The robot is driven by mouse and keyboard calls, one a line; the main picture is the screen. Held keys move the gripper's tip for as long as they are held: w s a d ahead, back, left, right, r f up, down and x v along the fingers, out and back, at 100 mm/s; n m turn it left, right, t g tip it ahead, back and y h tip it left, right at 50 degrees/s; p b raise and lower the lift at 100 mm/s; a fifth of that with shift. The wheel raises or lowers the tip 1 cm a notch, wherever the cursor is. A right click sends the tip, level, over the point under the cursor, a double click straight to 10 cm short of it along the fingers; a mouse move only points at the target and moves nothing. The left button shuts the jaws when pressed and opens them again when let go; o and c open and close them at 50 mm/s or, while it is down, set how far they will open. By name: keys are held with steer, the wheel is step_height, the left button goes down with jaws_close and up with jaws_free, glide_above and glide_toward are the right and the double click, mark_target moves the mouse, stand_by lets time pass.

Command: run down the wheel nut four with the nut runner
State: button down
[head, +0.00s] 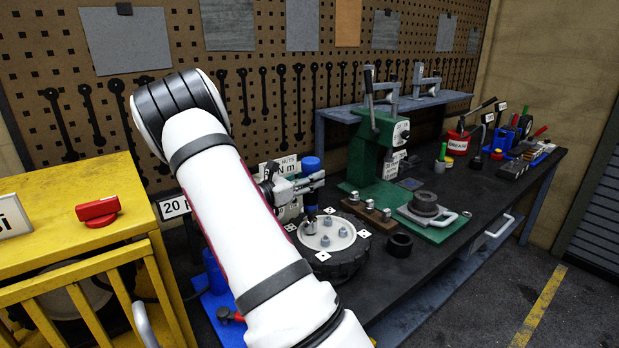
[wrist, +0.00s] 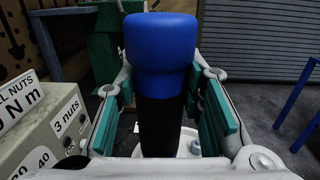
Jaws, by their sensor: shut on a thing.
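My gripper (head: 303,186) is shut on the nut runner (head: 311,165), which has a blue cap and a dark body. In the wrist view the nut runner (wrist: 160,85) stands upright between the teal finger pads of my gripper (wrist: 165,115). Its lower end is over the back-left part of the wheel's pale hub (head: 341,245); I cannot tell whether it is seated on a nut. Several grey wheel nuts (head: 325,241) show on the hub. Small white dotted tags (head: 364,233) sit around the wheel (head: 345,266). I cannot tell which nut is four; the runner's socket is partly hidden.
A torque box (wrist: 55,130) reading "3 nuts" stands close on the left in the wrist view. A green press (head: 373,150), small posts (head: 370,206) and a black ring (head: 400,243) are on the bench right of the wheel. A yellow cabinet (head: 75,185) is at left.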

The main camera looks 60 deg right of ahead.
mark_target(310, 160)
steer(key=shift+f, duration=0.45)
stand_by(1.5)
steer(key=shift+r, duration=0.1)
steer(key=shift+r+p, duration=0.8)
steer(key=shift+r, duration=2.25)
